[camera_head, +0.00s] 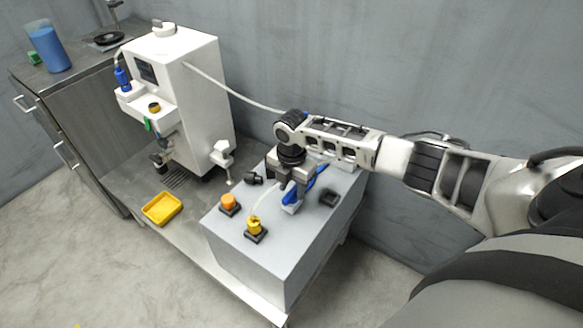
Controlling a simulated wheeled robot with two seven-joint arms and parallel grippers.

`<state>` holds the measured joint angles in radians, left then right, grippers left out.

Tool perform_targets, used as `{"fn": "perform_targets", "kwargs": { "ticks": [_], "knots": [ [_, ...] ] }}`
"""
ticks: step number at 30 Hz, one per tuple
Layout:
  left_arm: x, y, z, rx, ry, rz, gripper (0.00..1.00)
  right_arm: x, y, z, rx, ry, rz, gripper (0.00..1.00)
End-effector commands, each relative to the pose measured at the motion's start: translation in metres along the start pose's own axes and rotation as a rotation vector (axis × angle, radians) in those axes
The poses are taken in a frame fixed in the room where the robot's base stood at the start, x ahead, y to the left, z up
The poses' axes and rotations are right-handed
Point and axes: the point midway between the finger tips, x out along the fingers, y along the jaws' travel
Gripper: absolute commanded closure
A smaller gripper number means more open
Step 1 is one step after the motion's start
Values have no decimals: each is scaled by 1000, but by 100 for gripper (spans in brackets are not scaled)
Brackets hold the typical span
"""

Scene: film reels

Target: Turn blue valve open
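The blue valve (319,176) is on the top of the grey box, partly hidden behind and under my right gripper. A blue part shows at the fingers and a longer blue piece slants up to the right. My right gripper (289,197) points down at the valve, its arm coming in from the right. The fingers are close to the blue part, but I cannot tell whether they touch it or how far apart they are. My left gripper is not in view.
The grey box (240,256) also carries an orange knob (229,201), a yellow knob (255,224) and small black fittings. A white machine (205,90) with a hose stands behind left. A yellow tray (162,208) lies on the bench left of the box.

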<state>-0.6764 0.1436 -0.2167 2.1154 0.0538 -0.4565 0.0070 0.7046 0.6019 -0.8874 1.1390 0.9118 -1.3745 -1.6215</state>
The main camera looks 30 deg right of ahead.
Motion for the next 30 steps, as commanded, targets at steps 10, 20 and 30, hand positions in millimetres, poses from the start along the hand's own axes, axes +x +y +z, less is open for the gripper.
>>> {"fn": "perform_targets", "kwargs": {
  "ticks": [10,20,30],
  "knots": [
    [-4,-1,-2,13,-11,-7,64,-78,1,0,-2,-2,5,62],
    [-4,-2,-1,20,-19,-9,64,-140,1,0,-2,0,3,62],
    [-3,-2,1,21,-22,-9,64,-153,0,-1,-2,1,1,62]
  ]
}}
